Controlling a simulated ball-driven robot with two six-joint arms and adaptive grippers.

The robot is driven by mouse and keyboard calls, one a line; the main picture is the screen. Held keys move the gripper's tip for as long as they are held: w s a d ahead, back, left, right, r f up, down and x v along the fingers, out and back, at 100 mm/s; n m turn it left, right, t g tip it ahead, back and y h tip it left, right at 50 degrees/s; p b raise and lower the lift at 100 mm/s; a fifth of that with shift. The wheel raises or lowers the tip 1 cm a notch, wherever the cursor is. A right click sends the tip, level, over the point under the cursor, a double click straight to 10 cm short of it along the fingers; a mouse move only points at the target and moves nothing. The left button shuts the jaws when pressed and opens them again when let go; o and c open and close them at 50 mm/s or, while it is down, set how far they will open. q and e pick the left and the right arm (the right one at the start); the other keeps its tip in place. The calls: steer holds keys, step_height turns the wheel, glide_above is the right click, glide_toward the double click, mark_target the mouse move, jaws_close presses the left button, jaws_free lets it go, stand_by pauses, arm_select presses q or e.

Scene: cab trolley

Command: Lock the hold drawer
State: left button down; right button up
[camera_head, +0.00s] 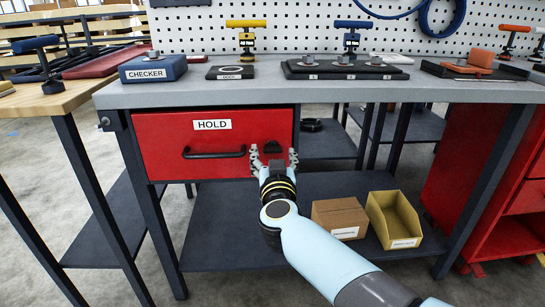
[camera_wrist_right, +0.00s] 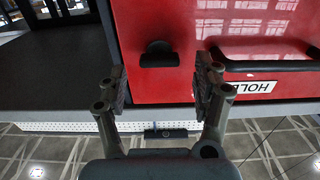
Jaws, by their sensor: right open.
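The red hold drawer (camera_head: 165,135) sits under the workbench, its front looking closed. It has a white HOLD label (camera_head: 211,124) and a black bar handle (camera_head: 213,153). A small black latch knob (camera_head: 272,146) is on the front, right of the handle. My right gripper (camera_head: 273,156) is open in front of the knob. In the right wrist view, which looks upside down, the knob (camera_wrist_right: 159,55) is between and beyond the open fingers (camera_wrist_right: 164,78), apart from them. The drawer front (camera_wrist_right: 180,20) and handle (camera_wrist_right: 265,57) also show there. My left gripper is out of view.
The grey benchtop (camera_head: 225,93) above holds a blue CHECKER box (camera_head: 152,68) and dark trays (camera_head: 345,70). A brown carton (camera_head: 340,216) and a yellow bin (camera_head: 395,220) stand on the lower shelf (camera_head: 235,240). A red cabinet (camera_head: 465,175) is at right.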

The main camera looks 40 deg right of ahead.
steer(key=shift+w+d+f, duration=0.1)
steer(key=shift+w+d, duration=0.2)
steer(key=shift+w, duration=0.2)
steer(key=shift+w+d, duration=0.2)
steer(key=shift+w, duration=0.15)
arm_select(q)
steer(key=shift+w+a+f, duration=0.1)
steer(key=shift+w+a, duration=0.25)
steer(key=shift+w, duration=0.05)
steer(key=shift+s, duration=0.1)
arm_select(e)
steer(key=shift+c, duration=0.4)
steer(key=c, duration=1.1)
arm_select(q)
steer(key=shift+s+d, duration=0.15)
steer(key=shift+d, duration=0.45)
